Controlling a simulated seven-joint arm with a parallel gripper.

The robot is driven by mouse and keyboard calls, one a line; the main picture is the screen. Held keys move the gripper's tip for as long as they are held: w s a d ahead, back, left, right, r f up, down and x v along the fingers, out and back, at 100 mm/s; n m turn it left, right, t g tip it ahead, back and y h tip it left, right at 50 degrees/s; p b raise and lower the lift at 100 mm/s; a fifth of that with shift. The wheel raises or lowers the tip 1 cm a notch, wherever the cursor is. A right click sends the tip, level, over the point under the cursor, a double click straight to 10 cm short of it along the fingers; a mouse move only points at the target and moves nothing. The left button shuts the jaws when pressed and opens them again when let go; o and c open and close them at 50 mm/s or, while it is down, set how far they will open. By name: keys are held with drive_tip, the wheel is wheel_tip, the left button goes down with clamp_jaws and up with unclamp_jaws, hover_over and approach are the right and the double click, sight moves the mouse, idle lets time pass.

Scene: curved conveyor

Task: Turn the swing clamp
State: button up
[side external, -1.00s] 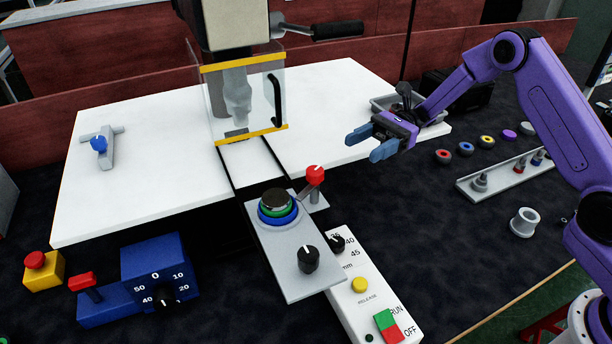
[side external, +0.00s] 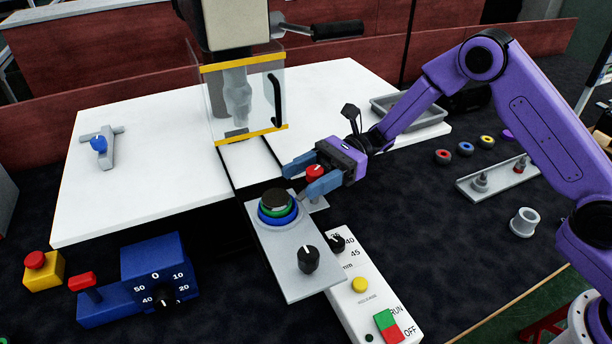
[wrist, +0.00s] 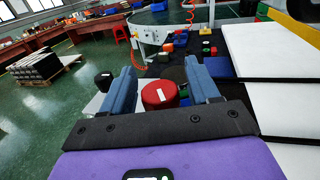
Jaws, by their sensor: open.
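The swing clamp's red knob (side external: 315,172) stands on a small grey bracket beside the grey fixture plate (side external: 300,272). A stack of colored rings under a dark cap (side external: 276,200) sits on that plate. My gripper (side external: 299,179) is open with its blue fingers on either side of the red knob. In the wrist view the red knob (wrist: 160,95) with a white mark lies between the two fingers of my gripper (wrist: 160,68), and small gaps appear to remain. Most of the clamp's arm is hidden by the near finger.
A clear guard (side external: 250,100) with yellow edges stands behind, below a machine head. A black knob (side external: 308,260) rises from the plate's front. A white control panel (side external: 365,290) is at front right, and a blue dial box (side external: 155,270) at front left. The white tabletop is mostly clear.

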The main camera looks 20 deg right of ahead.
drive_tip(key=shift+a, duration=0.25)
drive_tip(key=c, duration=1)
drive_tip(key=shift+o, duration=0.2)
drive_tip(key=shift+m+t, duration=0.5)
drive_tip(key=shift+t, duration=0.2)
drive_tip(key=m+t, duration=0.1)
drive_tip(key=t, duration=0.1)
drive_tip(key=m+t, duration=0.1)
drive_tip(key=t, duration=0.1)
drive_tip(key=shift+w+m+y, duration=0.2)
drive_tip(key=shift+m+y, duration=0.1)
drive_tip(key=shift+w+m+t, duration=0.25)
drive_tip(key=shift+m+t, duration=0.85)
drive_tip(key=shift+t, duration=0.7)
drive_tip(key=shift+d+t, duration=0.1)
drive_tip(key=shift+t, duration=0.2)
